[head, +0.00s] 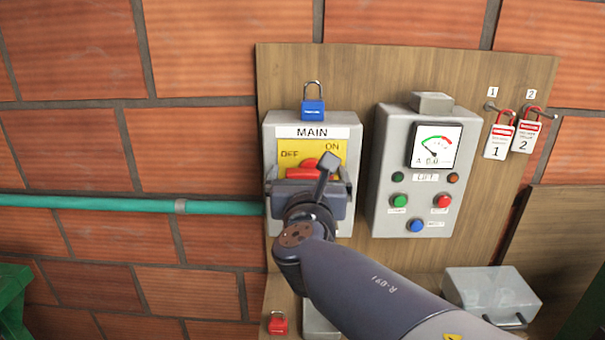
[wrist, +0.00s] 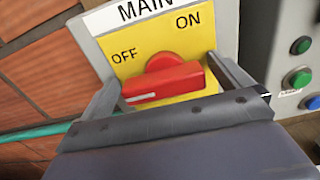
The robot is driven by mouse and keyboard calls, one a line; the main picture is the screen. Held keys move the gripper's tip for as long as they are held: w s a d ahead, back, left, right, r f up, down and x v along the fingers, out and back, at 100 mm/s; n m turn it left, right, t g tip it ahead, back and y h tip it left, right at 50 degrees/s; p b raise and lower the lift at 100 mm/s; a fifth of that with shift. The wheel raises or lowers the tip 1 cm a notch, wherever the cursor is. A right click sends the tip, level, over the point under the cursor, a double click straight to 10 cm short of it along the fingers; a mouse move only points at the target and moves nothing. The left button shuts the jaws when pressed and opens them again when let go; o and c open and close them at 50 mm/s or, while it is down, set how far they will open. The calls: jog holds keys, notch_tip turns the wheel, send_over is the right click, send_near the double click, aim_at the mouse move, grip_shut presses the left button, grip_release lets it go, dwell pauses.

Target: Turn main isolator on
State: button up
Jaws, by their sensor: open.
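The main isolator (head: 345,132) is a grey box labelled MAIN with a yellow plate marked OFF at left and ON at right. Its red rotary handle (wrist: 165,88) lies nearly level in the wrist view, with its white-marked end to the left, below OFF. The handle (head: 300,174) is partly hidden by my gripper in the head view. My gripper (wrist: 163,75) is open, one finger at each end of the red handle; I cannot tell whether either finger touches it. My gripper (head: 304,170) is in front of the isolator in the head view.
A blue padlock (head: 313,111) sits on top of the isolator. The lift control box (head: 385,205) stands close at right. Two tagged red padlocks (head: 497,140) hang on hooks. A red padlock (head: 278,325) is below, and a green pipe (head: 120,206) enters from the left.

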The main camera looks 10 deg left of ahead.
jog(key=c, duration=1)
